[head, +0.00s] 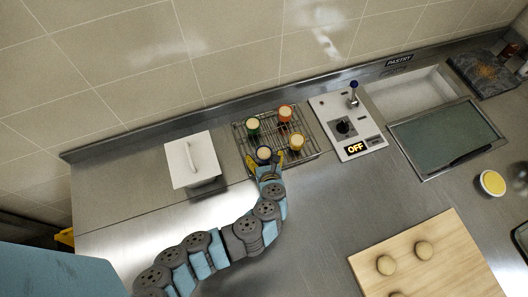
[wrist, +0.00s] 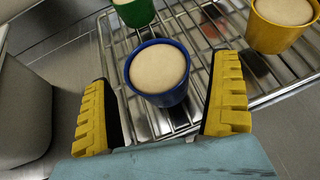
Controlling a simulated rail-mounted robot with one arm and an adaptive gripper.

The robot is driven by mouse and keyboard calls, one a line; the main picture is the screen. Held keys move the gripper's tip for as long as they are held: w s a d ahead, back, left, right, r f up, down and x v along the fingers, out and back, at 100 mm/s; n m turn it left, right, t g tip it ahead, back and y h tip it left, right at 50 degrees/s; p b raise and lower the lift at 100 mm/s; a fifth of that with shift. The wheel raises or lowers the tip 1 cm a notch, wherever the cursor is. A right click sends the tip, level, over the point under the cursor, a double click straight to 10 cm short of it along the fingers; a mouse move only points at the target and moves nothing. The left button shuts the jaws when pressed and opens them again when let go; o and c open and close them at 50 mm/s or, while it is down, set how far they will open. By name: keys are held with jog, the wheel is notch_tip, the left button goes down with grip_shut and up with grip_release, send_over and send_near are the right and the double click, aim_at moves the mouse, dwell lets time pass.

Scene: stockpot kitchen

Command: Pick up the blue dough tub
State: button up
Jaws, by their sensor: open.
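The blue dough tub (head: 263,154) stands at the near edge of a wire rack, filled with pale dough. In the wrist view the blue tub (wrist: 158,73) is upright just ahead of and between my fingers. My gripper (head: 265,163) is open, with its yellow ridged fingers on either side of the tub. In the wrist view my gripper (wrist: 165,110) shows a gap between each finger and the tub, and nothing is held.
Green (head: 253,125), orange (head: 285,114) and yellow (head: 296,142) tubs share the wire rack (head: 313,147). A white lidded box (head: 193,160) stands to the left. A control panel (head: 345,126) reading OFF lies to the right. A wooden board (head: 440,255) holds dough rounds. The steel counter between is clear.

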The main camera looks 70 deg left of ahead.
aim_at(264, 152)
jog(key=shift+w+a+f, duration=0.2)
jog(key=shift+a+f, duration=0.05)
jog(key=shift+a, duration=0.35)
jog(key=shift+c, duration=0.2)
jog(key=c, duration=1.4)
jog(key=shift+r, duration=0.1)
jog(key=shift+s+r, duration=0.1)
jog(key=shift+r, duration=0.4)
notch_tip(264, 152, up, 2)
jog(key=shift+r, duration=0.1)
jog(key=shift+s+d+r+p, duration=1.15)
jog(key=shift+s+d+r, duration=0.45)
jog(key=shift+s, duration=0.15)
jog(key=shift+s+d+r+p, duration=1.15)
jog(key=shift+s+d+r, duration=0.4)
jog(key=shift+s, duration=0.25)
jog(key=shift+s+d+r+p, duration=1.15)
jog(key=shift+s+d+r, duration=0.3)
jog(key=shift+s+r, duration=0.25)
